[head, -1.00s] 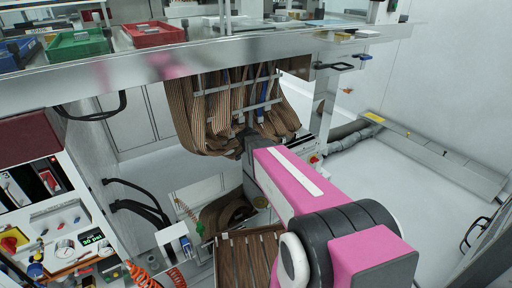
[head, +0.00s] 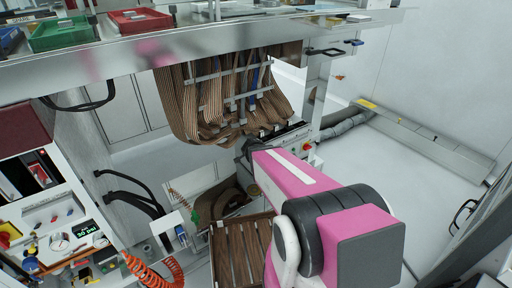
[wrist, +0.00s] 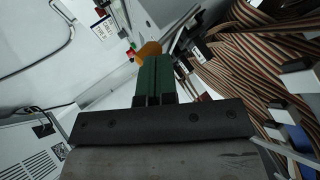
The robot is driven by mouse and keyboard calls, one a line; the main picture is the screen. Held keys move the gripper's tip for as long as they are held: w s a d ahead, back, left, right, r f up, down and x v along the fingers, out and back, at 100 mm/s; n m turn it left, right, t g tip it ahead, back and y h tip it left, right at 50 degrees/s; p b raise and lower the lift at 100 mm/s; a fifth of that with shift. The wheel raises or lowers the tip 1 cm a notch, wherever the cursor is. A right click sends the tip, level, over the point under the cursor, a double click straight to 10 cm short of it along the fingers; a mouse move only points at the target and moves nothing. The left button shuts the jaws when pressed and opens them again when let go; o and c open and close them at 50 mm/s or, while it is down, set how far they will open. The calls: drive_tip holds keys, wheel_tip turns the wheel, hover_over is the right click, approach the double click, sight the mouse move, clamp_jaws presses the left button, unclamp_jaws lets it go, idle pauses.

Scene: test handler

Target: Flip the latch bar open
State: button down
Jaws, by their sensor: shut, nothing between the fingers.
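My gripper (wrist: 154,62) shows in the wrist view with its two dark green fingers pressed together and nothing between them. An orange rounded part (wrist: 149,49) shows just past the fingertips; I cannot tell whether they touch it. I cannot make out the latch bar for certain in either view. In the head view my pink arm reaches toward the machine's underside, and my gripper is hidden beyond it.
Striped ribbon cables (head: 213,108) hang under the machine's metal deck (head: 180,50), close to my gripper's right in the wrist view (wrist: 255,60). A pressure panel (head: 75,240) with orange coiled hose (head: 160,272) stands left. Open floor (head: 370,185) lies right.

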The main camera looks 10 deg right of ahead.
drive_tip(key=shift+s+d+f, duration=0.1)
drive_tip(key=shift+s+f, duration=0.2)
drive_tip(key=shift+f, duration=0.65)
drive_tip(key=shift+s+r, duration=0.1)
drive_tip(key=shift+s, duration=0.05)
drive_tip(key=v, duration=1)
drive_tip(key=shift+r, duration=0.45)
drive_tip(key=shift+s, duration=0.15)
